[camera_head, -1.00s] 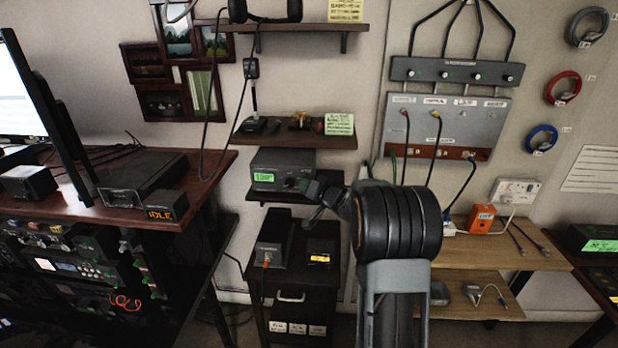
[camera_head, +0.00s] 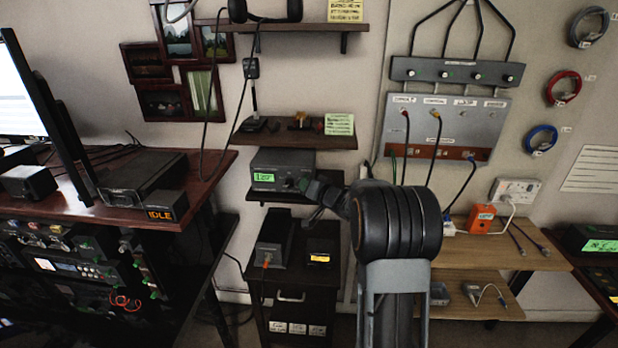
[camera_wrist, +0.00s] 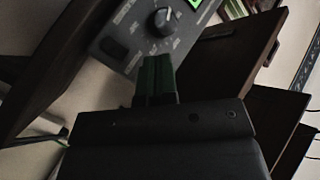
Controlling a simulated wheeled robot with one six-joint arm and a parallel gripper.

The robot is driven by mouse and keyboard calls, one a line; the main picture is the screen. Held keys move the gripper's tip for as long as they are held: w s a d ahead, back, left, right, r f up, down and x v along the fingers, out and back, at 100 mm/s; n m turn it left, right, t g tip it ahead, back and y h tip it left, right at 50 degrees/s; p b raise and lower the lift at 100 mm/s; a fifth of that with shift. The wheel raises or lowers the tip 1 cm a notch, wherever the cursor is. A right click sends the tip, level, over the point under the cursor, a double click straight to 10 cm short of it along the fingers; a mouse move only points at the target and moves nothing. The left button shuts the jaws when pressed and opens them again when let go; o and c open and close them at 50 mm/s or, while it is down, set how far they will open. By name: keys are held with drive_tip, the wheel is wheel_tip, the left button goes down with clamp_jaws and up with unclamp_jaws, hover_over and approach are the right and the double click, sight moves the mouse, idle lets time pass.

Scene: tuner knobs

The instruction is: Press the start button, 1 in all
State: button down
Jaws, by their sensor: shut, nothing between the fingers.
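A grey tuner box (camera_head: 283,168) with a lit green display stands on the small middle shelf in the head view. In the wrist view its front panel (camera_wrist: 120,50) shows a round knob (camera_wrist: 160,21), a corner of the green display and printed labels. My gripper (camera_wrist: 158,58) is shut and empty, its dark green fingers close to the panel just below the knob. I cannot tell whether the tips touch it. In the head view my gripper (camera_head: 303,184) is at the box's lower right front and hides part of it. I cannot clearly make out the start button.
A dark desk (camera_head: 205,165) with a monitor and an IDLE sign (camera_head: 160,214) stands to the left. A dark cabinet (camera_head: 290,292) with a black box is below the shelf. A wooden shelf (camera_head: 500,255) holds an orange box at right.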

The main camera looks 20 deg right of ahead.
drive_tip(key=shift+w, duration=0.15)
drive_tip(key=shift+w+d+p, duration=0.2)
drive_tip(key=shift+w+p, duration=0.2)
drive_tip(key=shift+p, duration=0.15)
drive_tip(key=shift+w+d+p, duration=0.15)
drive_tip(key=shift+w+p, duration=0.1)
drive_tip(key=shift+p, duration=0.1)
idle(0.6)
drive_tip(key=shift+s, duration=0.1)
idle(0.3)
drive_tip(key=shift+s+a, duration=0.35)
drive_tip(key=shift+s, duration=0.2)
drive_tip(key=shift+s+a, duration=0.4)
drive_tip(key=shift+s, duration=0.35)
drive_tip(key=shift+s+a, duration=0.45)
drive_tip(key=shift+s, duration=0.25)
drive_tip(key=shift+s+a, duration=0.4)
drive_tip(key=shift+s, duration=0.35)
drive_tip(key=shift+w, duration=0.1)
